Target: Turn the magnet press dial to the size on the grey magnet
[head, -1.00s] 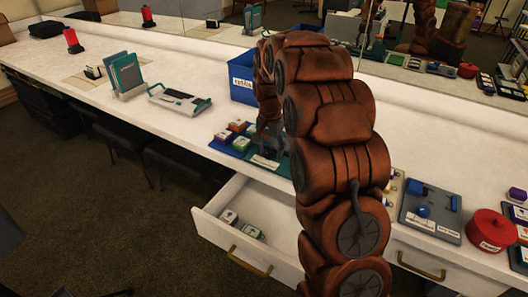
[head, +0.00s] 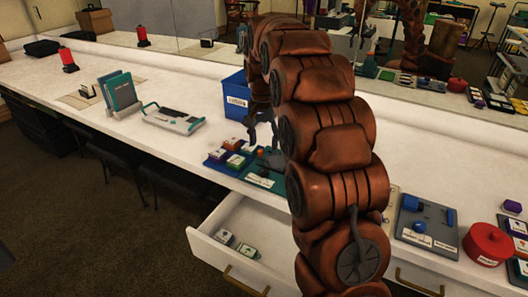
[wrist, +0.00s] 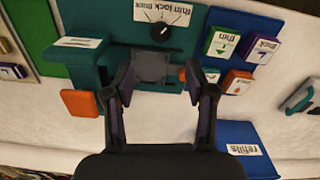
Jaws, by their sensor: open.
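The magnet press (wrist: 115,52) is a dark green unit on the counter, upside down in the wrist view. Its black dial (wrist: 160,32) sits beside a white label reading "thin lock thick". The pointer's exact setting is too small to tell. A grey square piece (wrist: 152,66) lies on the press between my fingertips as pictured; I cannot tell whether it is the grey magnet, and no size reads on it. My gripper (wrist: 155,82) is open and empty above the press, with the dial beyond its fingertips. In the head view the press (head: 262,179) is partly hidden by my arm.
A blue tray (wrist: 243,17) beside the press holds several blocks, including a green "thin" one (wrist: 222,42) and a purple "thick" one (wrist: 263,48). A blue "refills" bin (head: 236,97) stands behind. An open drawer (head: 207,247) juts out below, holding two small boxes.

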